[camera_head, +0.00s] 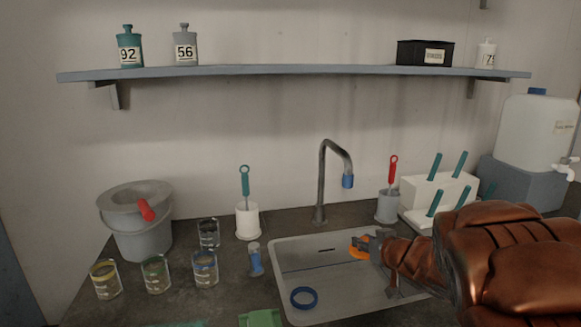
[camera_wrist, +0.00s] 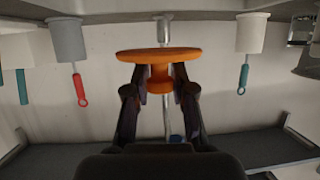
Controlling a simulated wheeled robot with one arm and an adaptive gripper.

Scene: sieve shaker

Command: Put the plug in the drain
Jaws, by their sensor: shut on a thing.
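The orange plug (camera_head: 358,249) is held over the right part of the grey sink (camera_head: 285,246). In the wrist view the plug (camera_wrist: 158,55) shows as a wide orange disc with a narrower stem. My gripper (camera_wrist: 160,90) is shut on this stem, with a finger on each side. In the head view my gripper (camera_head: 374,244) points left, and the plug's far side is partly hidden by it. A blue ring (camera_head: 304,298), which looks like the drain, lies on the sink floor at the front left, apart from the plug.
A tap (camera_head: 322,180) stands behind the sink. Right are a grey brush holder (camera_head: 387,208) and a white rack (camera_head: 425,190).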

